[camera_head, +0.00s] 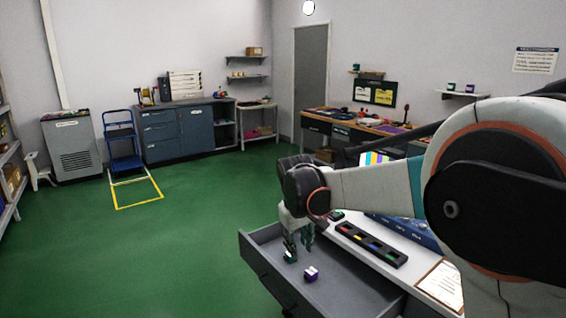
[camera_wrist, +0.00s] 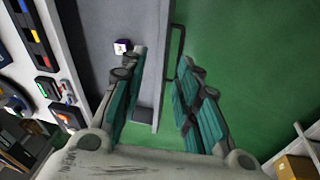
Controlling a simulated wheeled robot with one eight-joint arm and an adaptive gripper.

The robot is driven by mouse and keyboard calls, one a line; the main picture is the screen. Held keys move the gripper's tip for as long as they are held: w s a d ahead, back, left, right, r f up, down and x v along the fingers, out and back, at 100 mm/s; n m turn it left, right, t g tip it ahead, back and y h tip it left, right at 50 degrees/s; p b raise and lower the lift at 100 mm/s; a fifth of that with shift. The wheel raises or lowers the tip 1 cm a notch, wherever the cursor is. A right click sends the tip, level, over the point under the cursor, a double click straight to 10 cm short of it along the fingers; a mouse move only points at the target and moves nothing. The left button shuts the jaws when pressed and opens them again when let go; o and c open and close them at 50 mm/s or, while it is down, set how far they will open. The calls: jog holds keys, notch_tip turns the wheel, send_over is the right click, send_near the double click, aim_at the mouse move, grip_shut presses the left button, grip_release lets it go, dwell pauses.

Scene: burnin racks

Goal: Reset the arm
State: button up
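My gripper (camera_head: 299,245) hangs from my bent arm above the left part of an open grey drawer (camera_head: 335,291). The drawer's edge and dark handle (camera_wrist: 178,45) lie beneath the fingers in the wrist view.
The white worktop (camera_head: 345,232) above the drawer holds a black strip with coloured pieces (camera_head: 371,244) and a clipboard (camera_head: 440,283). A blue cart (camera_head: 122,140) stands by a yellow floor outline. Cabinets and benches line the far walls. The green floor at left is clear.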

jog(key=s+d+r+m+t, duration=0.1)
jog(key=s+d+r, duration=0.35)
jog(key=s, duration=0.35)
jog(key=s+d+r+m+t, duration=0.1)
jog(key=s+d+r+m, duration=0.1)
jog(key=s+d+r, duration=0.35)
jog(key=s+d+f+m+t, duration=0.1)
jog(key=s+d+f, duration=0.1)
jog(key=s, duration=0.6)
jog(key=s+d+f+m+t, duration=0.1)
jog(key=s+d+f, duration=0.2)
jog(key=s, duration=0.6)
jog(key=shift+s+d+f+m+t+y, duration=0.3)
jog(key=shift+f+t+y, duration=0.1)
jog(key=shift+f, duration=0.1)
